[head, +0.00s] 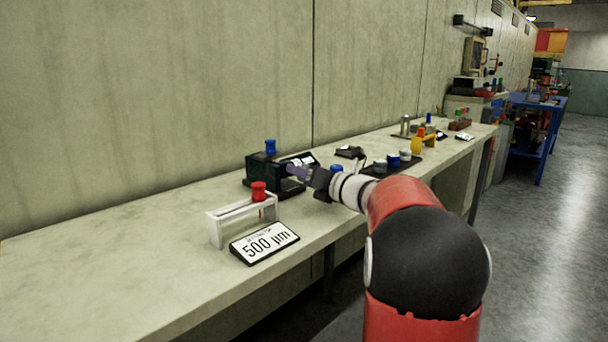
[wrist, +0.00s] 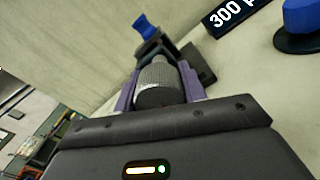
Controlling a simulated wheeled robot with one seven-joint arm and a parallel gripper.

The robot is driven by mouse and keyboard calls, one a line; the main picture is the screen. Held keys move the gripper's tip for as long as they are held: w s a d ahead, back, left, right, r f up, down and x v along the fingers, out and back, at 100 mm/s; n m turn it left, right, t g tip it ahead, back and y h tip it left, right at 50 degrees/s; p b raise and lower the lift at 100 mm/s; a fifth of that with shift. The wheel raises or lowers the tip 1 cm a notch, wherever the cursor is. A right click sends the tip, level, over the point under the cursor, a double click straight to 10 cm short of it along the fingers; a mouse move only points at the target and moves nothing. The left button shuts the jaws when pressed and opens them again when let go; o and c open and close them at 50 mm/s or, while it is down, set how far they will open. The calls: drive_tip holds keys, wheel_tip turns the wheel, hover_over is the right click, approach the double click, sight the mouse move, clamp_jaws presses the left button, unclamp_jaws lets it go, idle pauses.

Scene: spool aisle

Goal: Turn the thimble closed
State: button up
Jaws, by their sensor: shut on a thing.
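The thimble (wrist: 160,88) is a grey knurled cylinder in the middle of the wrist view. My gripper (wrist: 157,80) has its two purple fingers on either side of the thimble, shut on it. In the head view my gripper (head: 300,173) reaches the front of a dark block-shaped fixture (head: 262,170) with a blue knob (head: 270,146) on top. The blue knob also shows beyond the thimble in the wrist view (wrist: 144,27). In the head view the gripper hides most of the thimble. Any scale marks are too small to read.
A dark tray (head: 410,167) with capped pieces lies beyond the gripper. A "300" sign (wrist: 235,12) is at the wrist view's top. The near-left bench top is bare.

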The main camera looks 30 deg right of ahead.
drive_tip(key=shift+f, duration=0.2)
drive_tip(key=o, duration=1)
drive_tip(key=shift+r, duration=0.15)
drive_tip(key=shift+s, duration=0.1)
drive_tip(key=b+v, duration=0.1)
drive_tip(key=v, duration=0.6)
drive_tip(key=shift+s+d, duration=0.15)
drive_tip(key=shift+s, duration=0.15)
